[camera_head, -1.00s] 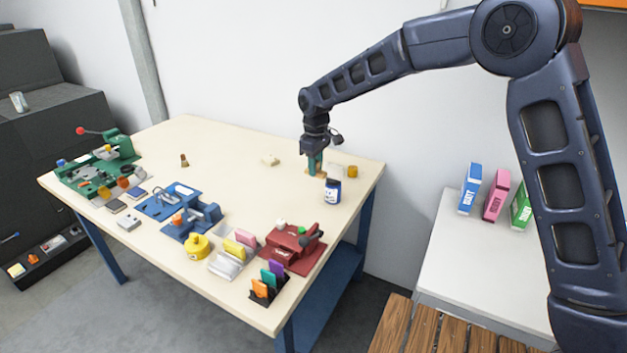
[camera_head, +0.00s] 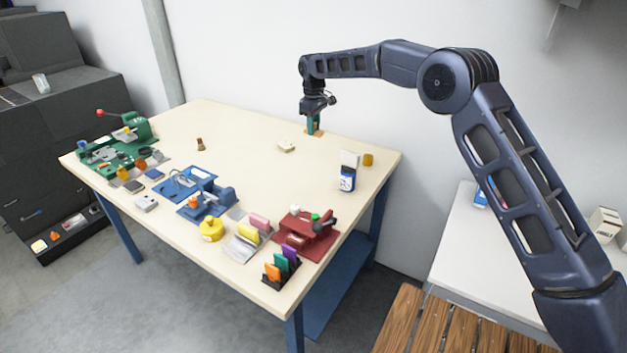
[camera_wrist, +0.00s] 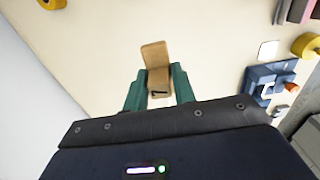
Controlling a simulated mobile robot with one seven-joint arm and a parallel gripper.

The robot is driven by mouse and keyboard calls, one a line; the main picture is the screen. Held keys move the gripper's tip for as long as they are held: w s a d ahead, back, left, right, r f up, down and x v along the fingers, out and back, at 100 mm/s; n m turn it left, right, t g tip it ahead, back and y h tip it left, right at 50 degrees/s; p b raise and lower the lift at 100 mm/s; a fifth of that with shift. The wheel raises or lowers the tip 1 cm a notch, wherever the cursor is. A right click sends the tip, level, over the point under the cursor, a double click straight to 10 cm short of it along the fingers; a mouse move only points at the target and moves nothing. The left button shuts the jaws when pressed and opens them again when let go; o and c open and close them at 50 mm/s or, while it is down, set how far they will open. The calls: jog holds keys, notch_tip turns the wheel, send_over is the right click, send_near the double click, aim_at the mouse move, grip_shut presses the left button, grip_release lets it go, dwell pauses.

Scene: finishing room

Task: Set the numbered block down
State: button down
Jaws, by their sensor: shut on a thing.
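The numbered block (camera_wrist: 156,56) is a tan wooden piece with a dark mark on its near face, too small to read surely. My gripper (camera_wrist: 158,84) has green fingers and is shut on the block, one finger on each side. In the head view my gripper (camera_head: 313,124) points down over the back of the cream table (camera_head: 250,160), near the wall. The block (camera_head: 309,132) shows there as a small tan patch at the fingertips, low at the tabletop. I cannot tell whether it touches the table. The fingers hide part of it.
A pale block (camera_head: 286,147) lies left of my gripper. A blue-labelled jar (camera_head: 347,179) and an amber cylinder (camera_head: 368,160) stand to the right. A red fixture (camera_head: 306,236), blue fixture (camera_head: 207,200) and green fixture (camera_head: 118,148) line the front and left. The table middle is mostly clear.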

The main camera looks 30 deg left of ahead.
aim_at(313, 179)
notch_tip(313, 179, down, 20)
jog(key=shift+w, duration=0.1)
dwell(0.6)
jog(key=shift+f, duration=0.15)
jog(key=c, duration=1.1)
grip_release()
jog(key=shift+c, duration=0.2)
notch_tip(313, 179, up, 12)
jog(key=shift+r, duration=0.2)
